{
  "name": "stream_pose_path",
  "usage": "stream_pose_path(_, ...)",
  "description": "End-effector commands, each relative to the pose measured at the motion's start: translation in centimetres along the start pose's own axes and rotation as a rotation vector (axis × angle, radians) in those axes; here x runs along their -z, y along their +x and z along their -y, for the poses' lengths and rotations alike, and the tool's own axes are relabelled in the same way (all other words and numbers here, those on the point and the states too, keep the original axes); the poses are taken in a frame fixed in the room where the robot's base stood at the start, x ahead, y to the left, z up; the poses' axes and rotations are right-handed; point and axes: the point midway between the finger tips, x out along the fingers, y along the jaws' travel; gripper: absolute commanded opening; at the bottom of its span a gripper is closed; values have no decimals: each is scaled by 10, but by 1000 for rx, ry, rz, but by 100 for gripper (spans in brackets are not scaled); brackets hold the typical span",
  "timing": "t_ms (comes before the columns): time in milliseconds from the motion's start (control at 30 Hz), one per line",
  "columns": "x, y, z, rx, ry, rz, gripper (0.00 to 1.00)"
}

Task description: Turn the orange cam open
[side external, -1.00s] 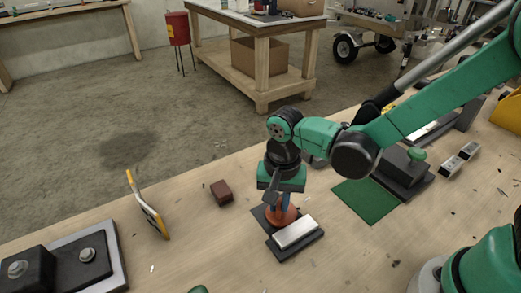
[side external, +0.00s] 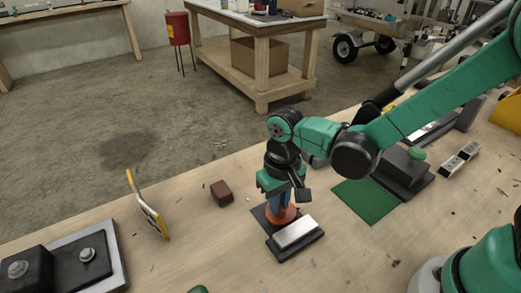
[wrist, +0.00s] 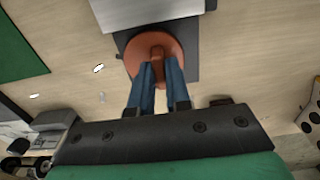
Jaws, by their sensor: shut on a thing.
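The orange cam (side external: 285,217) is a round disc on a dark base plate (side external: 262,217) on the workbench, beside a silver block (side external: 295,232). In the wrist view the cam (wrist: 172,44) has a raised rib across its top, and the silver block (wrist: 150,12) lies beyond it. My gripper (side external: 279,205) points down over the cam. In the wrist view its two blue fingers (wrist: 158,75) are shut on the cam's rib. The fingertips hide part of the rib.
A dark red block (side external: 222,193) lies to the left, with a yellow-edged upright piece (side external: 150,206) further left. A green mat (side external: 367,200) and a dark box with a green button (side external: 404,165) stand to the right. Bare wood lies in front.

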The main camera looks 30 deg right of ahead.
Motion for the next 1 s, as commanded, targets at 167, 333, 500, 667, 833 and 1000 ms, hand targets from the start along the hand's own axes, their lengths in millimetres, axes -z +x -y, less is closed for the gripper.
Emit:
stream_pose_path(167,0,0,0,0,-19,1,0)
stream_pose_path(333,0,0,0,0,-21,1,0)
stream_pose_path(500,0,0,0,0,-21,1,0)
stream_pose_path(667,0,0,0,0,-20,1,45)
stream_pose_path(833,0,0,0,0,-19,0,45)
stream_pose_path(1000,0,-4,0,0,-19,0,45)
